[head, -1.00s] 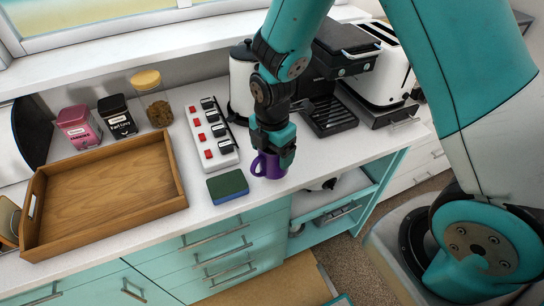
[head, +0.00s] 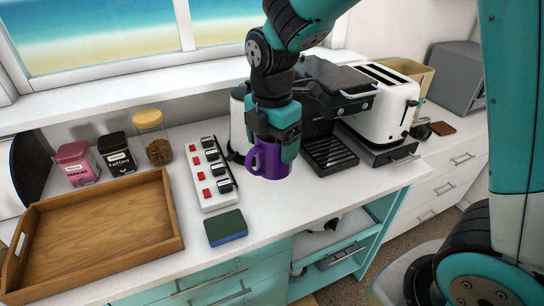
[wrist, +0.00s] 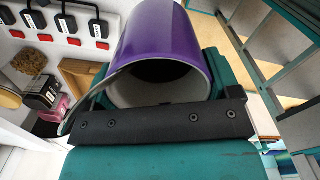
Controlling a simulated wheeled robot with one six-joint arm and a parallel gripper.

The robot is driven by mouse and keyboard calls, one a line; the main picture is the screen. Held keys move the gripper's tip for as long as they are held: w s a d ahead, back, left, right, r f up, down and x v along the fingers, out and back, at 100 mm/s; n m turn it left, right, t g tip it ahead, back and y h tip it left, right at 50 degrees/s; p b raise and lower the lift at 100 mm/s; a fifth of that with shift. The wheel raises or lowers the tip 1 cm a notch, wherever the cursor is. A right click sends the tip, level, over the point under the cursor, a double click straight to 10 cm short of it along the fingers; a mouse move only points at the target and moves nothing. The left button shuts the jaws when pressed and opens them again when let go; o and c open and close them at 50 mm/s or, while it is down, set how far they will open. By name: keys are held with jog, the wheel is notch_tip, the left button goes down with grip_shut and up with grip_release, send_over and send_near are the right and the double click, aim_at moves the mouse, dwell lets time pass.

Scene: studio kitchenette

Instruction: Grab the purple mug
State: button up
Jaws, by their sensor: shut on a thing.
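The purple mug (head: 271,161) hangs under my gripper (head: 275,140) in the head view, upright and seemingly above the counter. Its handle points left. In the wrist view the mug (wrist: 160,32) fills the upper middle, with its pale rim and dark inside facing the camera.
A power strip (head: 210,172) lies left of the mug, and a green and blue sponge (head: 226,227) lies in front. A wooden tray (head: 176,238) is at the left. A black coffee machine (head: 335,105) and a white toaster (head: 383,110) stand at the right.

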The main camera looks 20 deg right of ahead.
jog(key=shift+r, duration=1.6)
dwell(1.9)
